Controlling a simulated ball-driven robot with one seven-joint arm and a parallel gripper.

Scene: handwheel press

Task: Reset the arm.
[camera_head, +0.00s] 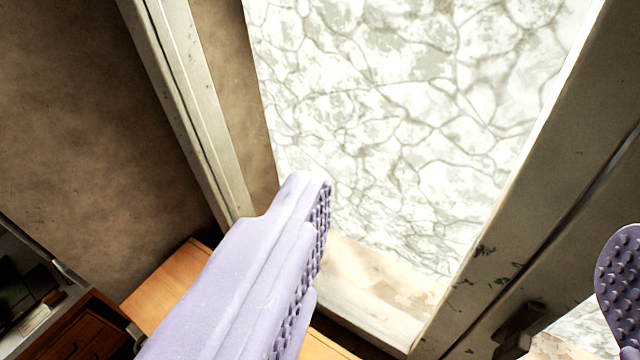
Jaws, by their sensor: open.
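My gripper (470,235) is open. Its pale purple left finger (250,270) reaches up from the bottom middle, with a studded pad on its right side. Part of the other finger (620,285) shows at the right edge, its studded face in view. The wide gap between the fingers is empty, and neither finger is seen holding anything. No handwheel or press shows in this view.
Behind the gripper is a window with bright, crackle-patterned glass (400,110) in a worn frame (545,180). A brown wall (90,110) stands at the left. A wooden surface (170,285) and a dark wooden drawer unit (85,335) lie at the lower left.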

